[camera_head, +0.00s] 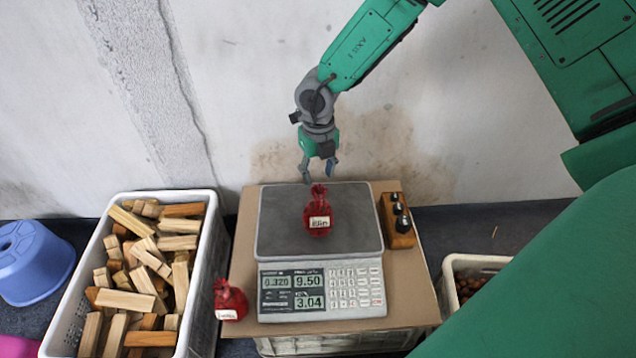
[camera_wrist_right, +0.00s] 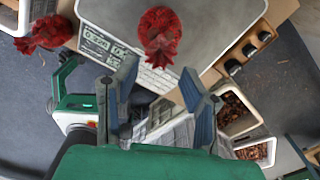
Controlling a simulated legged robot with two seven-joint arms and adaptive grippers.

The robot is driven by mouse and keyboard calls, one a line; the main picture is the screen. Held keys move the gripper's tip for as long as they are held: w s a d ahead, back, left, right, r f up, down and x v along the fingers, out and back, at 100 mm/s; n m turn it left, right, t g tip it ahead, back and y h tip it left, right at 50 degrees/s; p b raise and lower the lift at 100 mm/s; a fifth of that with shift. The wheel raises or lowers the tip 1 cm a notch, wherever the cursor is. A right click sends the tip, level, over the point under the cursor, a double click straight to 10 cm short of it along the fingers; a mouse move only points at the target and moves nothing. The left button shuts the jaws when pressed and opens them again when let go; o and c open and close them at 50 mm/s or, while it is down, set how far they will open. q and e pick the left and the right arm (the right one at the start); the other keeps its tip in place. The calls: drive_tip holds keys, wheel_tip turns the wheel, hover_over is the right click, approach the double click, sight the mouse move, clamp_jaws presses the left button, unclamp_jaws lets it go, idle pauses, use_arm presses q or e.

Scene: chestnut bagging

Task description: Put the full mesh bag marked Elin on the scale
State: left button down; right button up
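The red mesh bag marked Elin (camera_head: 318,212) stands upright on the grey pan of the scale (camera_head: 275,240), its white label facing me. The scale's display reads 0.320, 9.50 and 3.04. My right gripper (camera_head: 318,174) is open and empty, just beyond and above the bag's tied top, apart from it. In the right wrist view, the bag (camera_wrist_right: 160,38) lies past the gap between the two spread fingers (camera_wrist_right: 160,72). My left gripper cannot be made out in either view.
A second red bag (camera_head: 230,298) with a label stands left of the scale on the cardboard top (camera_head: 405,295). A wooden block with dark weights (camera_head: 397,222) stands at right. A white crate of wood (camera_head: 212,240) is at left, a chestnut bin (camera_head: 448,275) at right.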

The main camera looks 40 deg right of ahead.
drive_tip(key=shift+r, duration=1.35)
drive_tip(key=s+d+f+n+t+h, duration=0.1)
drive_tip(key=s+f+n+h, duration=0.1)
drive_tip(key=s+f+n, duration=0.6)
drive_tip(key=s+d+f+n+t+h, duration=0.15)
drive_tip(key=s+n, duration=0.35)
drive_tip(key=n, duration=0.8)
drive_tip(key=s+a+f+n+g+y, duration=0.1)
drive_tip(key=s+a+n, duration=0.2)
drive_tip(key=s+n, duration=0.5)
drive_tip(key=s+a+f+n+g+y, duration=0.1)
drive_tip(key=s+a+n, duration=0.3)
drive_tip(key=s+n, duration=0.4)
drive_tip(key=shift+s+f+n+y, duration=0.35)
drive_tip(key=shift+f+n+y, duration=0.25)
drive_tip(key=shift+n+y, duration=0.15)
